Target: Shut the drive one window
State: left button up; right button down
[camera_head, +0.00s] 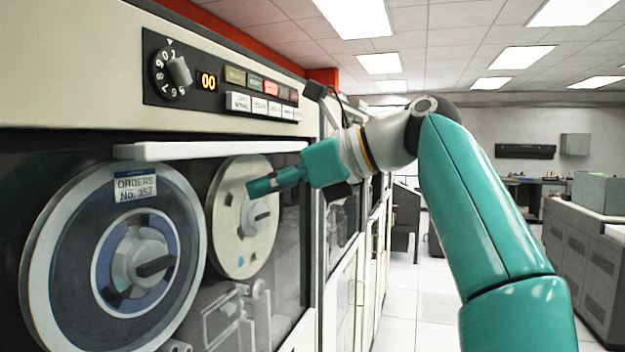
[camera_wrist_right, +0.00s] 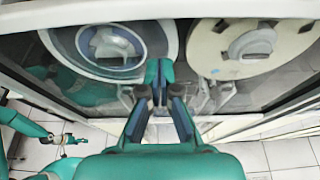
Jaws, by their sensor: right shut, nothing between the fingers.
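The tape drive's window area (camera_head: 290,300) is a dark, glossy recess in the cabinet front. A white horizontal bar (camera_head: 210,150) runs along its top and juts out; the wrist view shows it along the top edge (camera_wrist_right: 150,13). I cannot tell how far the pane covers the reels. My right gripper (camera_head: 250,188) is shut and empty, below the bar's right end and in front of the pale right reel (camera_head: 228,215). The right wrist view shows its fingertips (camera_wrist_right: 158,72) together, with no clear contact. My left gripper (camera_wrist_right: 68,138) is small at the lower left there, its jaws unclear.
Above the bar is a control panel (camera_head: 215,103) with a dial, a "00" display and buttons. More cabinets continue behind my right arm. An aisle of white floor (camera_head: 415,310) is open at the right.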

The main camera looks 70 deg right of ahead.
jog(key=p+v, duration=0.1)
jog(key=v, duration=0.6)
jog(key=shift+s, duration=0.4)
jog(key=shift+s+a+r, duration=0.1)
dwell(0.4)
